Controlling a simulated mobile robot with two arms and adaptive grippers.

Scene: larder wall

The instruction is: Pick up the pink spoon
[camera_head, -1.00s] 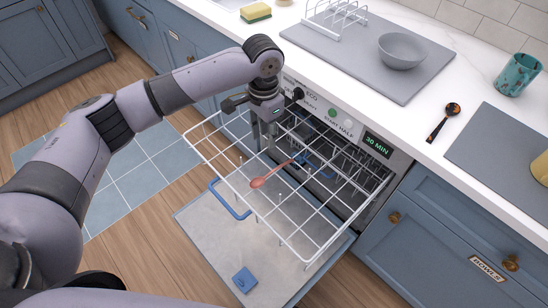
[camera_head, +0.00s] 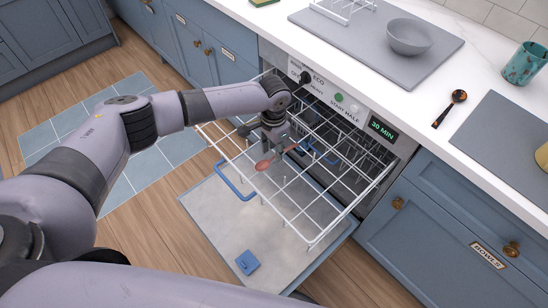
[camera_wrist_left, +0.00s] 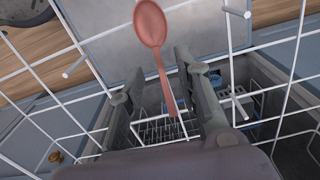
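The pink spoon (camera_head: 263,165) lies on the white wire rack (camera_head: 310,238) of the pulled-out dishwasher, its bowl toward the front left. My left gripper (camera_head: 276,147) points down at the rack, right at the spoon's handle. In the left wrist view, the spoon (camera_wrist_left: 151,25) shows bowl at the top, its handle running down between my two spread fingers (camera_wrist_left: 158,82). The fingers are apart and I see no contact with the handle. The handle's far end is partly hidden by the gripper in the head view. My right gripper is out of view.
The dishwasher door (camera_head: 213,215) is folded down below the rack, with a blue tablet-like block (camera_head: 247,262) on it. Rack wires and tines surround the spoon. On the counter above are a grey bowl (camera_head: 409,37), a black-and-orange spoon (camera_head: 449,108) and a teal cup (camera_head: 525,63).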

